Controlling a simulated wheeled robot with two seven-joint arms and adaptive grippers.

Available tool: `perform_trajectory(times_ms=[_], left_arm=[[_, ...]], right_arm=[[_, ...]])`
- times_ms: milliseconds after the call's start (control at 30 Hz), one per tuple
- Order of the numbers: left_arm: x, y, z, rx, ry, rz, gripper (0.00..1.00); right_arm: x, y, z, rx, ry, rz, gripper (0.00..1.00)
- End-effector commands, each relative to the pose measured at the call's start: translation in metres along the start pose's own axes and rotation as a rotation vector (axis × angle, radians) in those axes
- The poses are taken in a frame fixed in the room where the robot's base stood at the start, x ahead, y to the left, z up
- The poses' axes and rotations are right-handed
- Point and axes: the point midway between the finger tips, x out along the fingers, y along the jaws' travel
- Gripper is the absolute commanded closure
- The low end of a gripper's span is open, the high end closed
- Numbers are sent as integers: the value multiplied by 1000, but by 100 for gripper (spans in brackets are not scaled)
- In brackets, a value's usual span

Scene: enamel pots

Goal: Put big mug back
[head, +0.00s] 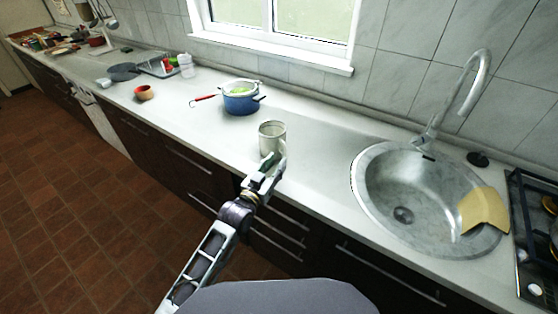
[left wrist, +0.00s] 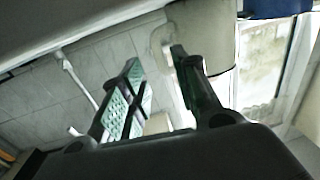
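The big mug, a cream-white cylinder (head: 271,138), stands upright on the white counter in front of the blue pot. Its handle faces my left gripper (head: 268,174), which is at the mug's near side. In the left wrist view the mug (left wrist: 208,38) is at the top, with its handle (left wrist: 158,55) to the left. The fingers of my left gripper (left wrist: 155,80) are spread apart; the right one overlaps the handle area. I cannot tell whether it touches the handle or passes through it. My right gripper is not in view.
A round metal sink (head: 385,195) with a yellow cloth-like piece (head: 484,210) and a stove (head: 535,240) lie right. The counter between is clear.

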Motion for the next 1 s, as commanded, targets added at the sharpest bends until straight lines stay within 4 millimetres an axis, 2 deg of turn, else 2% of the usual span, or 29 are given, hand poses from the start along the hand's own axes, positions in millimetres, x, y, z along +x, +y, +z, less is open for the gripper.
perform_trajectory(times_ms=[533,733,1000], left_arm=[[-54,0,1,1,-1,0,69],[-64,0,0,0,0,0,69],[-66,0,0,0,0,0,69]], right_arm=[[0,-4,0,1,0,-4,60],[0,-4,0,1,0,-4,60],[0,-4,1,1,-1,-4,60]])
